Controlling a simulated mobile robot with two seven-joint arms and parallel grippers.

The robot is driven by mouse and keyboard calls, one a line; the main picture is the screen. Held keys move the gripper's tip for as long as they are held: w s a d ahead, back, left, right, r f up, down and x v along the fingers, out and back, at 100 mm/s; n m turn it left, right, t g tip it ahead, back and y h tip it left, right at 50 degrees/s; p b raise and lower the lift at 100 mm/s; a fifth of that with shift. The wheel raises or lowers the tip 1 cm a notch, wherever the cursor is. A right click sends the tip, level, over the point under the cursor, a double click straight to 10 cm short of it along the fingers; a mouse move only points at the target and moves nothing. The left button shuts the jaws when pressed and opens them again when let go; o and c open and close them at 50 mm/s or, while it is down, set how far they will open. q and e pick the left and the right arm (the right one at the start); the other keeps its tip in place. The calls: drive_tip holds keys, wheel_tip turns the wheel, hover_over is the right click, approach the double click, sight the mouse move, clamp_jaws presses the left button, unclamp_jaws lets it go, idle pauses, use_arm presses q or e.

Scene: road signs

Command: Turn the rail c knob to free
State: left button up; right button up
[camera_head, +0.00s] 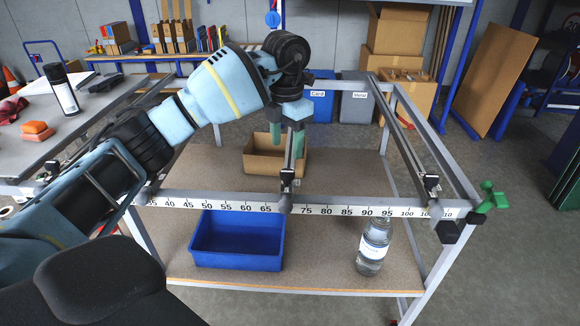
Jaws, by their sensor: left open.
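My left arm reaches in from the left. Its gripper (287,148) points down with green fingers apart, one on each side of the middle rail's far part, with nothing seen held. The middle rail (290,166) carries a dark slider with a small knob (287,176) near its front end, nearer the camera than the fingers. The right rail (404,142) has a similar dark knob (431,183) near its front end. I see no readable rail letter, so I cannot tell which is rail c or how its knob is set. My right gripper is not in view.
A numbered scale (240,205) runs along the frame's front bar. Below are a cardboard box (258,160), a blue bin (236,262) and a clear bottle (374,247). A left bench (90,122) holds a spray can (61,89).

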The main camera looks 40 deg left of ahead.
sight(287, 172)
use_arm(q)
wheel_tip(287, 172, down, 8)
drive_tip(key=shift+r, duration=0.25)
drive_tip(key=c, duration=1)
